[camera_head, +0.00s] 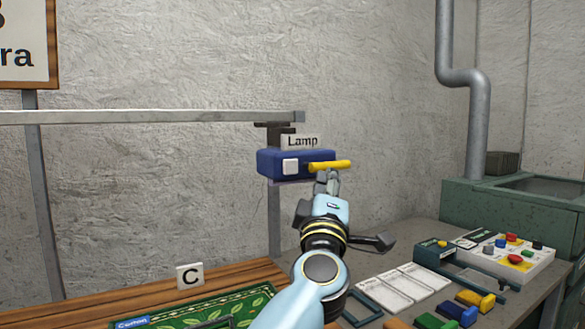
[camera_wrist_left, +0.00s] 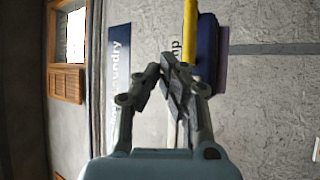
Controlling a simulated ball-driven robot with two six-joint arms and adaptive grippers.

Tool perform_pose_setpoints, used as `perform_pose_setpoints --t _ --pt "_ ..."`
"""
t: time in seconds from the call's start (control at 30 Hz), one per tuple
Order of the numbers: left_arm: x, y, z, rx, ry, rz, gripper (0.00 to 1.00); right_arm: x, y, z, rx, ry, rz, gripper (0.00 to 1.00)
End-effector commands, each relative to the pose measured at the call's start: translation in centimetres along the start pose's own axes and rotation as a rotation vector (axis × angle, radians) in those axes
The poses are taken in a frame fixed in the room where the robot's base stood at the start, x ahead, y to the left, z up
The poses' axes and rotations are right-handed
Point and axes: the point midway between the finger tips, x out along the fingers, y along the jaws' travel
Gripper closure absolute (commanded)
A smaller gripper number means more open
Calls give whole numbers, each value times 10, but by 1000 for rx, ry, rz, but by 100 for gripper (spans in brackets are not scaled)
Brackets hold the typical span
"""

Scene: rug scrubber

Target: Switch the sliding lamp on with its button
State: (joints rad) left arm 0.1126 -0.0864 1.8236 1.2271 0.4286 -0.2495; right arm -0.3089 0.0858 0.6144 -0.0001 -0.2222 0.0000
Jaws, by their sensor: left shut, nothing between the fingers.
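The sliding lamp (camera_head: 268,164) is a dark blue box labelled "Lamp", hung under a pale rail near its right end. A white square button (camera_head: 290,167) is on its front, left of a yellow bar handle (camera_head: 332,165) that sticks out. My left gripper (camera_head: 328,178) is shut and empty, its tips just below the handle and right of the button. In the left wrist view the gripper (camera_wrist_left: 168,62) is close to the lamp's blue body (camera_wrist_left: 208,50) and the yellow handle (camera_wrist_left: 190,35). Contact cannot be told. The button is not visible there. My right gripper is out of view.
The rail (camera_head: 150,117) runs left along the rough wall. Below are a wooden table (camera_head: 135,301) with a "C" card (camera_head: 190,276) and green patterned rug (camera_head: 240,300), and a grey bench with white cards (camera_head: 405,286), coloured blocks and a grey-green machine (camera_head: 480,207). Air left of the lamp is clear.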

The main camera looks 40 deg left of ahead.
Motion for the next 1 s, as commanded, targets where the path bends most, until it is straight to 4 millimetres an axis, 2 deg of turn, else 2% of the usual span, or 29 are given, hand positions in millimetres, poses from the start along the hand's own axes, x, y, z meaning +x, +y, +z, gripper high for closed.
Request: perform_pose_setpoints --t 0.23,0.43,0.6,1.0 --pt "22 -15 -16 4 0 3 100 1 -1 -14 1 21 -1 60" --pt "41 -30 -30 3 0 2 100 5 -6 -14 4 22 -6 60" --pt "53 -37 -38 3 -1 2 100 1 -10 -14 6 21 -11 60" --pt "58 -42 -42 0 0 0 100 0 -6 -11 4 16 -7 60"
